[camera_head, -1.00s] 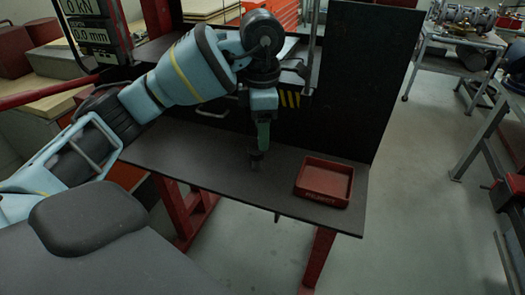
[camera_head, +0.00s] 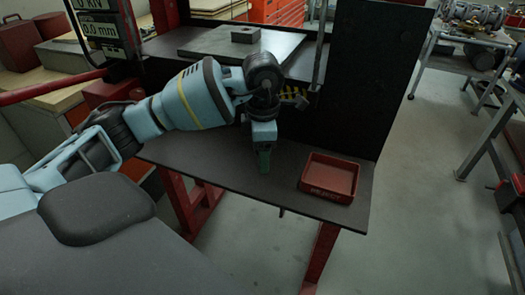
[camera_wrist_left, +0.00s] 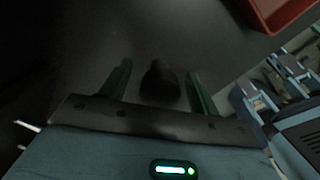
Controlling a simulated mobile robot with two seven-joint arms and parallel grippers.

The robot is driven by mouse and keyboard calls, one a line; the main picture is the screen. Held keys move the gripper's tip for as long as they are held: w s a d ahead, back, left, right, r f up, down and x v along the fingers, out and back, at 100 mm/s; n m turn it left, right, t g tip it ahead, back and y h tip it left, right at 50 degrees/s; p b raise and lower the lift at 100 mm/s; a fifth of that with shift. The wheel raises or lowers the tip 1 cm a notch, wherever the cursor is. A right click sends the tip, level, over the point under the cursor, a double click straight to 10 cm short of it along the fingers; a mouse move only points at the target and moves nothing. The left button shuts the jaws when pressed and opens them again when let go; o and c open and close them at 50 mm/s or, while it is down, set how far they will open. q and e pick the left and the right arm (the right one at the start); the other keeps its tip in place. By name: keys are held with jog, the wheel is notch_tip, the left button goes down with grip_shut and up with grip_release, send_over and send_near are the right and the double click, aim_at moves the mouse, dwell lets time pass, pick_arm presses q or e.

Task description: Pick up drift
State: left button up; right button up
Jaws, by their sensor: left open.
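The drift (camera_wrist_left: 160,86) is a dark, rounded upright piece on the grey shelf. In the left wrist view it stands between the two green fingers, with a gap on each side. My left gripper (camera_head: 264,163) points down close over the shelf in the head view and hides the drift there. Its open fingers also show in the left wrist view (camera_wrist_left: 159,82). My right gripper is not seen.
A red tray (camera_head: 328,178) lies on the shelf (camera_head: 225,178) right of my left gripper; its corner shows in the wrist view (camera_wrist_left: 275,12). A black upright panel (camera_head: 372,80) stands behind the tray. A plate with a small block (camera_head: 245,35) is at the back.

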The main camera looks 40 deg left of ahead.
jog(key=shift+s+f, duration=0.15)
pick_arm(q)
jog(key=c, duration=1.2)
jog(key=shift+c, duration=0.3)
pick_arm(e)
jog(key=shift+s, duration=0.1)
pick_arm(q)
jog(key=shift+r, duration=0.2)
jog(key=shift+r, duration=0.6)
jog(key=shift+s+a+r, duration=0.1)
jog(key=shift+s+r, duration=0.15)
jog(key=shift+r, duration=0.8)
jog(key=s+a+r+b, duration=0.1)
jog(key=s+a, duration=0.1)
jog(key=s, duration=1.3)
jog(key=shift+s+a+r, duration=0.15)
jog(key=shift+s+r, duration=0.05)
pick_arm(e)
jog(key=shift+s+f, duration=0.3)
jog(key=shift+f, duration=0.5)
